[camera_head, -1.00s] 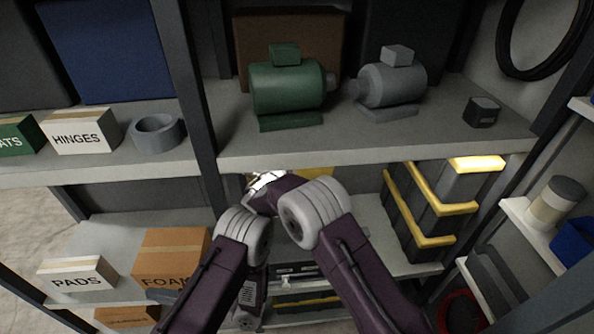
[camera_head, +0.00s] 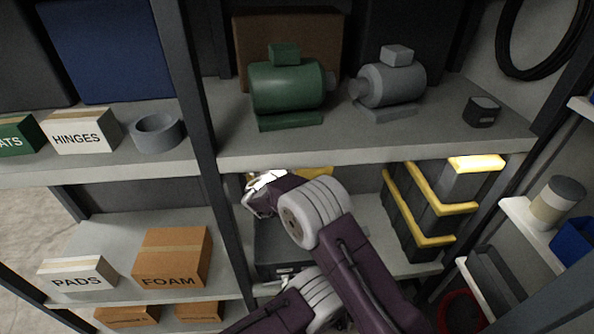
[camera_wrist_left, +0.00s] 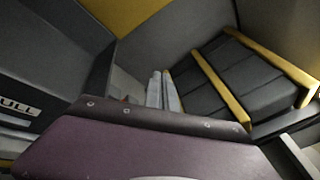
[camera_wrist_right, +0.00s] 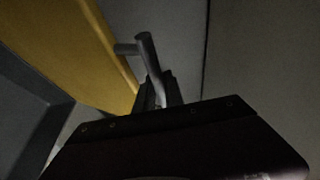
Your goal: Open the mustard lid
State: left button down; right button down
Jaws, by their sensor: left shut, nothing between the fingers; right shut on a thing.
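The mustard lid (camera_head: 318,173) shows as a small yellow strip under the middle shelf board, above a dark grey case (camera_head: 280,250). In the right wrist view the lid (camera_wrist_right: 85,45) is a large slanted yellow panel. A grey bar handle (camera_wrist_right: 147,55) stands beside it, and my right gripper (camera_wrist_right: 155,88) is shut on it. My left gripper (camera_wrist_left: 163,90) is shut and empty, apart from the yellow panel at the top of the left wrist view.
Dark cases with yellow edges (camera_head: 425,205) stand right of my right arm. The shelf board above (camera_head: 370,145) carries a green motor (camera_head: 287,85) and a grey motor (camera_head: 390,82). A dark upright post (camera_head: 190,100) stands left, with a FOAM box (camera_head: 172,258) beyond it.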

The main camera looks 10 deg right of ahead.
jog(key=shift+r, duration=0.1)
pick_arm(q)
jog(key=w+a+r+n+t+y, duration=0.4)
jog(key=a+r+n+t+y, duration=0.2)
jog(key=a+r+n, duration=0.65)
jog(key=w+a+r+n, duration=0.1)
jog(key=w+r, duration=0.2)
jog(key=w, duration=1)
jog(key=shift+w+a+n+g, duration=0.2)
jog(key=shift+a+n+g, duration=0.1)
jog(key=shift+a+n, duration=0.05)
jog(key=shift+r, duration=0.1)
jog(key=shift+w+r+g, duration=0.3)
jog(key=shift+w+r, duration=0.3)
jog(key=shift+w, duration=0.2)
pick_arm(e)
jog(key=shift+s, duration=0.15)
jog(key=c, duration=1.7)
grip_release()
jog(key=shift+f, duration=0.2)
pick_arm(q)
jog(key=shift+f, duration=0.1)
pick_arm(e)
jog(key=shift+r, duration=0.1)
